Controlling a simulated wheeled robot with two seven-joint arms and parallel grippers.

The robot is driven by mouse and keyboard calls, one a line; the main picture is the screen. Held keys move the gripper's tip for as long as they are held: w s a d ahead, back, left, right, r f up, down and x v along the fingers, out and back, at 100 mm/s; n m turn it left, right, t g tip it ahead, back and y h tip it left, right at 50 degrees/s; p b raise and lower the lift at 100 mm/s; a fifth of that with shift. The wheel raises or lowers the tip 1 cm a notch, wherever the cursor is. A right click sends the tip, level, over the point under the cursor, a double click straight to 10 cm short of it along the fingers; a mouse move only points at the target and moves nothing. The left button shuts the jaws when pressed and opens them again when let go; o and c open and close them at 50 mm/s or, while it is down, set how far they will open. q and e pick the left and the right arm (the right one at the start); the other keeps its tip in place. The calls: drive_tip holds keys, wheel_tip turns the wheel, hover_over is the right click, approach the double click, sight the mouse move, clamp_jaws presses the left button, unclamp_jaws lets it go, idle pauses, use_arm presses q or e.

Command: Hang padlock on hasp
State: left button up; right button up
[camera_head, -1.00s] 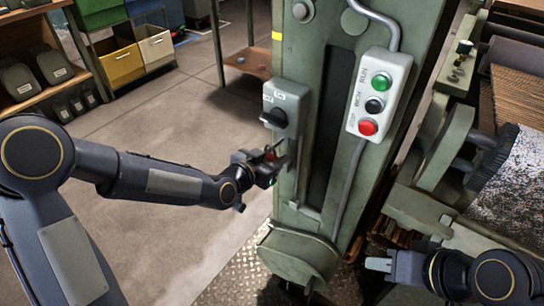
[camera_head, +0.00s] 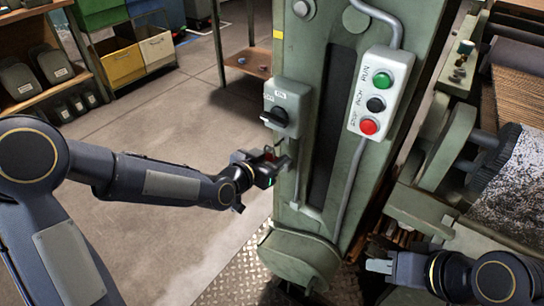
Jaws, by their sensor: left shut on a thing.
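My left gripper (camera_head: 272,158) is just below a grey switch box (camera_head: 288,95) with a black rotary handle (camera_head: 275,117), on the left side of the green machine column. It is shut on a small reddish thing (camera_head: 269,152), likely the padlock, mostly hidden by the fingers. A hasp cannot be made out clearly; the area under the handle is small and partly behind the gripper. My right gripper (camera_head: 378,266) is at the lower right, in front of the machine, and looks empty; its finger gap is not clear.
A control box (camera_head: 380,90) with green, black and red buttons is on the column, right of the switch box. A grey conduit (camera_head: 349,185) runs down from it. Machine rollers (camera_head: 515,180) stand at the right. Open floor (camera_head: 160,115) lies to the left; shelves and bins are behind.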

use_arm(q)
drive_tip(key=shift+w+d, duration=0.1)
idle(0.6)
drive_tip(key=shift+r+b+x, duration=0.15)
drive_tip(key=shift+b+x, duration=0.1)
drive_tip(key=shift+x, duration=0.5)
drive_tip(key=shift+r+b+x, duration=0.2)
drive_tip(key=shift+b+x, duration=0.05)
drive_tip(key=shift+x, duration=0.5)
drive_tip(key=shift+w+d, duration=0.15)
drive_tip(key=shift+w, duration=0.05)
drive_tip(key=shift+f+b, duration=0.15)
drive_tip(key=shift+b, duration=0.15)
drive_tip(key=shift+w+d+f+b, duration=0.1)
drive_tip(key=shift+w+f+b, duration=0.05)
drive_tip(key=shift+f+b, duration=0.15)
idle(0.8)
drive_tip(key=o, duration=1.1)
